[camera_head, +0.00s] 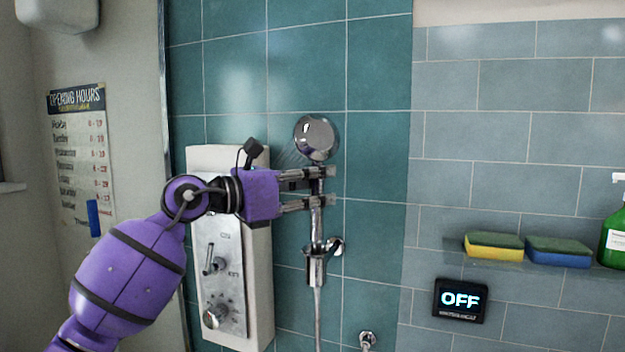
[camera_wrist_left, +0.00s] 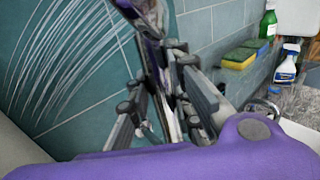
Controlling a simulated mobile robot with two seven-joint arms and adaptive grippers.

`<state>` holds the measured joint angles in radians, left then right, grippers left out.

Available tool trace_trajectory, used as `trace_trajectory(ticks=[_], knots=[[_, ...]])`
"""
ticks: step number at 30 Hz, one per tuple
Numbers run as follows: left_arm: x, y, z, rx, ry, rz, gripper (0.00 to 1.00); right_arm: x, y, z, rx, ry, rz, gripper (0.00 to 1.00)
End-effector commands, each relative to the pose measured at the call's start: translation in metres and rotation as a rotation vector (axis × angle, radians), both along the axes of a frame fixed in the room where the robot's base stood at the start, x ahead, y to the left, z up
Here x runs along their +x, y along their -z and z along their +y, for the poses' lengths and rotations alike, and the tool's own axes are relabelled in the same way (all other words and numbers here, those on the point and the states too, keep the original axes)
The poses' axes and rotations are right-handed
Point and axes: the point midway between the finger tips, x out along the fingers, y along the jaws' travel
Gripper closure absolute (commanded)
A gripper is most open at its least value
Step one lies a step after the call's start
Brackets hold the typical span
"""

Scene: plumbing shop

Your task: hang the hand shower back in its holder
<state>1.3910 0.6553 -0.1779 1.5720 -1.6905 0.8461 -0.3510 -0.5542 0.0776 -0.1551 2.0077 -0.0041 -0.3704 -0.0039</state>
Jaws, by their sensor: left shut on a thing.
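The hand shower (camera_head: 316,138) has a round chrome head at the top and a chrome handle below. My left gripper (camera_head: 322,188) is shut on its handle, just under the head. The shower stands upright. The chrome holder (camera_head: 316,268) is on the tiled wall straight below the gripper, and the handle's lower end shows at or just above it; I cannot tell whether it is seated. A hose (camera_head: 317,318) hangs down below the holder. In the left wrist view the handle (camera_wrist_left: 164,100) runs between the fingers. Water streaks show at left there. My right gripper is not in view.
A white panel with a metal control plate (camera_head: 222,278) stands left of the holder, partly behind my left arm. A shelf to the right holds a yellow sponge (camera_head: 494,252), a blue sponge (camera_head: 558,257) and a green bottle (camera_head: 614,240). A display (camera_head: 460,300) reads OFF.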

Motion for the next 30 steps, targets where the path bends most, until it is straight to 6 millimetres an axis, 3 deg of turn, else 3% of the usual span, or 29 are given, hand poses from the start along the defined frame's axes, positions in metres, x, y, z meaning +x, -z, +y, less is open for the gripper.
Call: trace_trajectory(ticks=[15, 30], knots=[[0.000, 0.062, 0.001, -0.002, 0.000, 0.003, 1.00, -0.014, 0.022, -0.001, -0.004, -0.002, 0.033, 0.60], [-0.001, 0.074, 0.001, -0.002, 0.000, -0.001, 1.00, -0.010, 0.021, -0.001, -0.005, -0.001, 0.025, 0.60]])
